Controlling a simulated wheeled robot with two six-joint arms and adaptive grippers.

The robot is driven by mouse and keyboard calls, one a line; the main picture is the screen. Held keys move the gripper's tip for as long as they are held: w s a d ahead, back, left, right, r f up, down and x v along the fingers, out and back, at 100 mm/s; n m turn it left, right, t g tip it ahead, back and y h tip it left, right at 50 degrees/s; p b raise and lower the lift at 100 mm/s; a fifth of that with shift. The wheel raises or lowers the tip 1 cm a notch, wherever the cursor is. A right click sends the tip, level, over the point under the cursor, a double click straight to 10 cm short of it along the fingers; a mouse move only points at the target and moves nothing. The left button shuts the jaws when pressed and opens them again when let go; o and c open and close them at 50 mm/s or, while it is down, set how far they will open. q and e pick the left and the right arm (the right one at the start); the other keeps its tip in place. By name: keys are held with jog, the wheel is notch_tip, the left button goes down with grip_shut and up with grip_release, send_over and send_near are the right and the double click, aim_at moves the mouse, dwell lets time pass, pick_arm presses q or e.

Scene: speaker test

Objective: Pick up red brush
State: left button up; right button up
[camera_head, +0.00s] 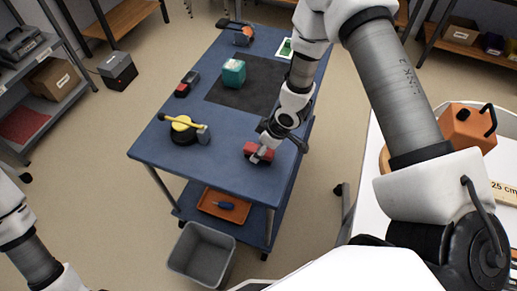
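A red block-like thing (250,147), which may be the red brush, lies near the right front edge of the blue table (225,165). My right gripper (262,150) reaches down from the right, with its fingertips at this red thing. The gripper hides part of it, and I cannot tell whether the fingers are closed on it. A smaller red and black thing (186,84) lies at the table's left edge. My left arm shows at the lower left; its gripper is out of view.
A yellow and black thing with a grey end (184,128) stands front left on the table. A teal box (233,73) stands on a dark mat (262,92). A grey bin (203,255) stands on the floor. An orange container (466,128) is on the white surface at right.

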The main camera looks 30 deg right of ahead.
jog(key=shift+w+a+f, duration=0.1)
jog(key=shift+w+f, duration=0.05)
jog(key=shift+f, duration=0.3)
jog(key=shift+a+r, duration=0.1)
jog(key=shift+f, duration=0.3)
jog(key=shift+c, duration=0.4)
grip_shut()
